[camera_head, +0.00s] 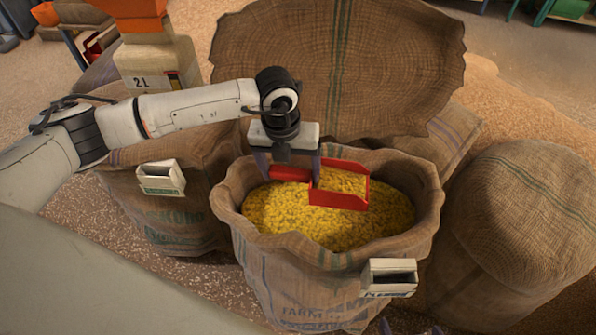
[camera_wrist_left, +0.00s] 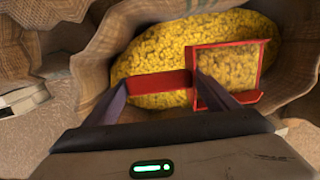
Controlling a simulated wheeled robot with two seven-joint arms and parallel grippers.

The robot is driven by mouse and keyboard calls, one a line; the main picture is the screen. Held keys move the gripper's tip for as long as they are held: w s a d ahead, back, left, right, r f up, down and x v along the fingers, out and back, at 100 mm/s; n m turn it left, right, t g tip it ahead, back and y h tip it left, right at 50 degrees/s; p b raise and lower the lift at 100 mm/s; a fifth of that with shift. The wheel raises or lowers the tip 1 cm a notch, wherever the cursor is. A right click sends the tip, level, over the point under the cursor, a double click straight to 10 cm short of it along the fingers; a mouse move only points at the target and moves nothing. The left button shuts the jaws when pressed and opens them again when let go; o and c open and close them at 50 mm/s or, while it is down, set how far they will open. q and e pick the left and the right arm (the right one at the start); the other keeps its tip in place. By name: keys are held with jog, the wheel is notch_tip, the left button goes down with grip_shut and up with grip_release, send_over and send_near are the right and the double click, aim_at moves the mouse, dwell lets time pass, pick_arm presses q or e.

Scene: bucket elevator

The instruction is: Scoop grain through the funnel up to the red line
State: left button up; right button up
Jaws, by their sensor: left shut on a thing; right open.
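My left gripper (camera_head: 288,158) is shut on the handle of a red scoop (camera_head: 338,198), over the open burlap sack (camera_head: 420,215) of yellow grain (camera_head: 300,222). In the left wrist view the gripper (camera_wrist_left: 160,84) holds the red handle between its fingers, and the scoop (camera_wrist_left: 231,44) shows yellow grain inside its walls. I cannot tell whether its underside touches the grain. A pale container (camera_head: 160,62) marked 2L, with a red mark beside a dark strip, stands at the upper left under an orange part (camera_head: 140,22). My right gripper (camera_head: 411,328) shows only fingertips, apart, at the bottom edge.
A second sack (camera_head: 180,222) stands at the left, below my left arm. A tall open sack (camera_head: 340,65) stands behind, and a full closed sack (camera_head: 525,215) at the right. Small label holders (camera_head: 390,278) hang on the front sacks.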

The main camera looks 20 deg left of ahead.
pick_arm(q)
jog(key=shift+a+h, duration=0.3)
jog(key=shift+a, duration=0.15)
jog(key=shift+r+p, duration=0.35)
jog(key=shift+r, duration=0.2)
jog(key=shift+s+a+r+p, duration=0.1)
jog(key=shift+a+r+p, duration=0.1)
jog(key=shift+r+p, duration=0.6)
jog(key=shift+c, duration=0.2)
jog(key=shift+a+r, duration=0.2)
jog(key=shift+r, duration=0.7)
